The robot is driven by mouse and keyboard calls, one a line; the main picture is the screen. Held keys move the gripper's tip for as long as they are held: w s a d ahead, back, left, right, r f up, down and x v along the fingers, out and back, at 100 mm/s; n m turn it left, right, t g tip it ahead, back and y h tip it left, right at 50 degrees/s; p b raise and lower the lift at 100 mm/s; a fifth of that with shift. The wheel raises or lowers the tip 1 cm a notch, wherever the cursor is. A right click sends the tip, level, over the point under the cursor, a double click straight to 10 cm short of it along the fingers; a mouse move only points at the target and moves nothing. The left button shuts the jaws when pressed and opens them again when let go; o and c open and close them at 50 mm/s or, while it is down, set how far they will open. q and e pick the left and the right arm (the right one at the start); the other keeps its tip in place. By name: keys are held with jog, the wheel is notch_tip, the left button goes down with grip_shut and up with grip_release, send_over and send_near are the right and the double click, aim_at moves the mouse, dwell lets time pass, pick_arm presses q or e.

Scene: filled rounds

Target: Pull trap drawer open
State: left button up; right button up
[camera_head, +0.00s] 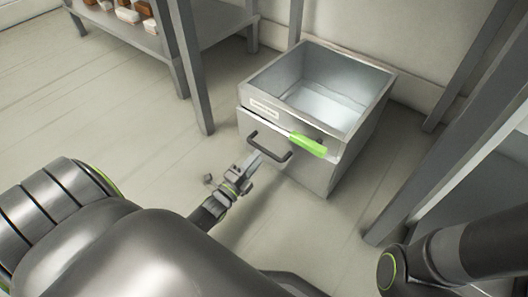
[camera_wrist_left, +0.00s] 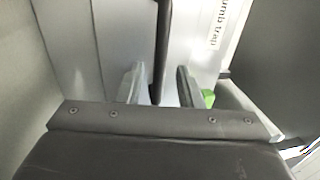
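The trap drawer's grey metal front (camera_head: 318,173) is on a box with an open top, and looks about flush with it. Its dark bar handle (camera_head: 268,149) also shows in the left wrist view (camera_wrist_left: 161,45), near a label ending in "umb trap". My left gripper (camera_head: 254,163) is at the handle. In the left wrist view its two fingers (camera_wrist_left: 158,82) are apart, with the handle bar between them. I see a gap on each side of the bar. My right gripper is out of view.
A green grip (camera_head: 308,144) sticks out at the box's upper front edge, just right of the handle. The box's open basin (camera_head: 325,105) has a pale, shiny floor. Grey table legs (camera_head: 190,70) stand left and right. The floor (camera_head: 110,110) in front is clear.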

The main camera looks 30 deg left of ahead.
aim_at(264, 149)
pick_arm(q)
jog(key=b+x, duration=0.1)
jog(key=x, duration=0.4)
grip_shut()
